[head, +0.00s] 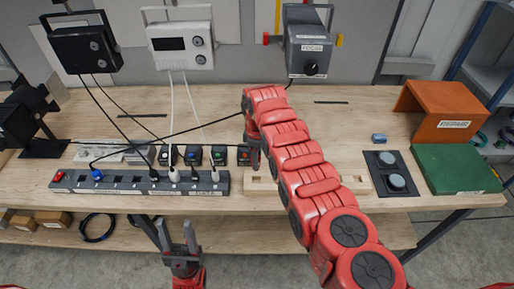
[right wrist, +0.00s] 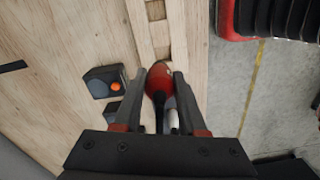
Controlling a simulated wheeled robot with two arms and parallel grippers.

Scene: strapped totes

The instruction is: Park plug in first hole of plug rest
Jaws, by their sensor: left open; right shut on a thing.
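The plug rest (head: 310,185) is a pale wooden bar with recesses along the bench's front edge; it also shows in the right wrist view (right wrist: 151,28). My right gripper (head: 254,165) points down at the rest's left end. In the right wrist view my right gripper (right wrist: 160,72) is shut on a red plug (right wrist: 158,84) with a black cable. The plug appears close to the rest's near end; its tip and whether it touches a hole are hidden. My left gripper (head: 180,255) is open and empty, low in front of the bench.
A power strip (head: 135,188) with several plugs, one blue (head: 97,175), lies left of the rest. Small switch boxes (head: 217,154) stand behind it; one with an orange button (right wrist: 105,82) is beside my right gripper. Cables cross the bench. A green box (head: 455,168) stands right.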

